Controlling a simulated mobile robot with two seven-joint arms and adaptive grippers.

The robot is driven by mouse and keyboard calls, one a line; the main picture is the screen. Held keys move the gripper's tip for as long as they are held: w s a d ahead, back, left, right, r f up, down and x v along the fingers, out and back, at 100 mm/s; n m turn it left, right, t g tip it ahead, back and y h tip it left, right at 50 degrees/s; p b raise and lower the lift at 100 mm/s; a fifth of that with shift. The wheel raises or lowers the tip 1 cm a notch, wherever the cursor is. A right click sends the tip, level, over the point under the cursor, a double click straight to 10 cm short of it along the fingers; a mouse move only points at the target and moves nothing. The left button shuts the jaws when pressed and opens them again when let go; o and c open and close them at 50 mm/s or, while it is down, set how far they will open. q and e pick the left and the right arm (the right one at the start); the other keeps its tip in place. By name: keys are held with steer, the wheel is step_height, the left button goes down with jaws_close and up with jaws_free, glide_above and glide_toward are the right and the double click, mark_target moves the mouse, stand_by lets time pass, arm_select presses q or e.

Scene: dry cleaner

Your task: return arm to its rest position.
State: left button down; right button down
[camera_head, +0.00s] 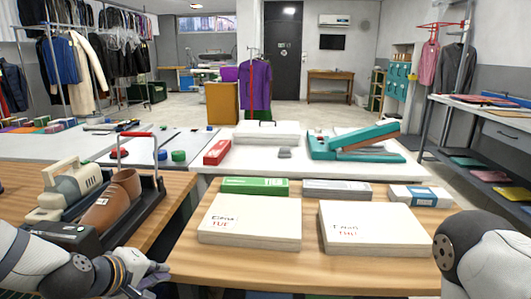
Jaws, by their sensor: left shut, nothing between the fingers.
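My left gripper (152,277) is at the lower left of the head view, low beside the front left part of the wooden table (335,277). Its fingers are together and hold nothing. My left arm comes in from the bottom left corner. My right arm (480,250) shows only as a white and dark link at the lower right. My right gripper is not in the picture.
Two white boxes (250,222) (370,228) with writing lie on the table. Behind them are green, grey and blue-white boxes. A brown shoe (112,200) sits in a black holder (150,205) near my left gripper. A teal press (355,142) stands on a white table behind.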

arm_select(q)
steer(key=s+d+f+m+g, duration=0.2)
steer(key=s+f+m+g, duration=0.1)
steer(key=s+f, duration=0.65)
steer(key=s+d+f+m+g, duration=0.25)
steer(key=s+f, duration=0.35)
steer(key=s, duration=0.7)
steer(key=s+a+f+m+g+y, duration=0.1)
steer(key=s+m+g, duration=0.1)
steer(key=s, duration=0.7)
steer(key=s+a+f+m+g+y, duration=0.1)
steer(key=s+a+m+g, duration=0.1)
steer(key=s, duration=0.8)
steer(key=shift+s+a+f+g+y, duration=0.15)
steer(key=shift+f+g+y, duration=0.15)
steer(key=shift+g, duration=0.35)
steer(key=shift+m, duration=0.25)
